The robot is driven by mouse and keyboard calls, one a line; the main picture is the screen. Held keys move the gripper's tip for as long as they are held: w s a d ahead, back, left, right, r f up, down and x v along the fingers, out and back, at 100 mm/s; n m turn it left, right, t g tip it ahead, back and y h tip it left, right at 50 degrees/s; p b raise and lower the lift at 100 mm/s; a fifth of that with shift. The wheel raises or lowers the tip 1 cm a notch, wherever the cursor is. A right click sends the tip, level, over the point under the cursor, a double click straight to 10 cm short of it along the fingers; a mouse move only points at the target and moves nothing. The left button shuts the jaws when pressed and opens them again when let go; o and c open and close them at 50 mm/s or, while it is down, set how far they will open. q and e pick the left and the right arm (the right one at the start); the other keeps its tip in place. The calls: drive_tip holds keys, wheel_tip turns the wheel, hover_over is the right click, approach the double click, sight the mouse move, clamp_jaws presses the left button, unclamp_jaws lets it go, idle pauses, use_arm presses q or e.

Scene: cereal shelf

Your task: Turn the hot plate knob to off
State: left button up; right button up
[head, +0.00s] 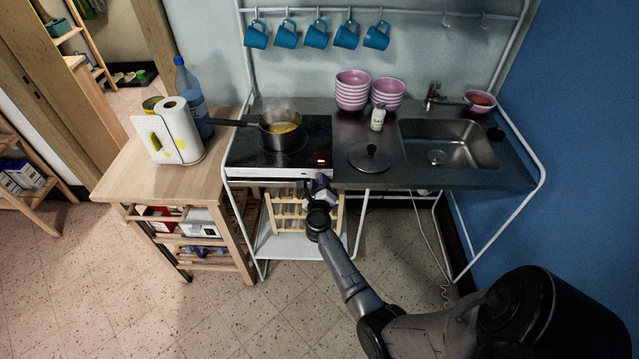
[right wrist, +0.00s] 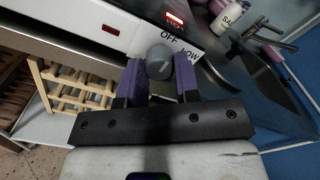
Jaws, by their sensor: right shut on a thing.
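The hot plate (head: 262,157) is a black cooktop with a white front panel, and a small red light (head: 321,161) glows on it. The grey round knob (right wrist: 160,62) sits on the front panel, with OFF and LOW printed beside it in the right wrist view. My right gripper (right wrist: 161,72) has its purple fingers on both sides of the knob, shut on it. In the head view my right gripper (head: 318,186) is at the panel's right end and hides the knob. The knob's pointer mark cannot be made out. My left gripper is not in view.
A steaming pot (head: 281,136) with yellow food stands on the hot plate, its handle pointing left. A lid (head: 369,158), a white bottle (head: 377,118), pink bowls (head: 352,90) and a sink (head: 448,145) are to the right. A wooden rack (head: 288,215) stands below.

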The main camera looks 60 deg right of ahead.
drive_tip(key=o, duration=0.9)
drive_tip(key=shift+o, duration=0.2)
drive_tip(key=p+v, duration=0.2)
drive_tip(key=v, duration=1.1)
drive_tip(key=shift+s+a, duration=0.2)
drive_tip(key=shift+a, duration=0.15)
